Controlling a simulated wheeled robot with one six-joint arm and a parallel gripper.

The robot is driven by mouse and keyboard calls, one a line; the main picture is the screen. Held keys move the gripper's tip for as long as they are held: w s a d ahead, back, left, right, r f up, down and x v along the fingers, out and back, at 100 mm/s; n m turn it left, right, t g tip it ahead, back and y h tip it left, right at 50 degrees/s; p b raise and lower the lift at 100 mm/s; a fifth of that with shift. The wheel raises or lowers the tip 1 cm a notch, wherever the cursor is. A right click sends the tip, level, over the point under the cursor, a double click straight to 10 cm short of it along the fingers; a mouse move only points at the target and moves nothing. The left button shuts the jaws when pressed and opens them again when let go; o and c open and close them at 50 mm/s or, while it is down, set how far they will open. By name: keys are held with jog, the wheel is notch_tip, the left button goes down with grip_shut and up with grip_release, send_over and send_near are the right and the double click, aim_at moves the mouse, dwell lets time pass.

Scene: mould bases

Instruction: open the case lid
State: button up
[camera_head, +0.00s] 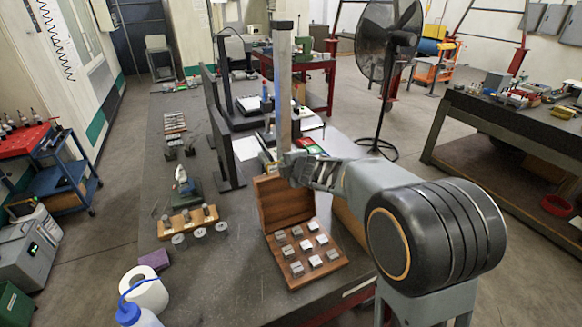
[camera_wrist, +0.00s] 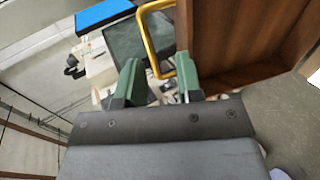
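The wooden case (camera_head: 328,268) sits on the dark table, its tray holding several small metal blocks. Its brown lid (camera_head: 287,203) stands raised, roughly upright, at the back of the tray. In the wrist view the lid (camera_wrist: 240,35) fills the upper right. A gold loop handle (camera_wrist: 147,36) juts out beside it. My gripper (camera_head: 277,168) is at the lid's top edge. In the wrist view its green fingers (camera_wrist: 159,82) are spread apart, with the handle's lower end between them, close to the right finger. I cannot tell whether they touch.
A wooden stand with metal pieces (camera_head: 188,221) lies left of the case. A paper roll (camera_head: 146,288) and a blue-capped bottle (camera_head: 136,312) stand at the front left. A black frame (camera_head: 224,150) rises behind.

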jog(key=p+v, duration=0.2)
jog(key=v, duration=1.1)
jog(key=shift+s, duration=0.3)
jog(key=shift+d+r, duration=0.1)
jog(key=shift+r, duration=0.05)
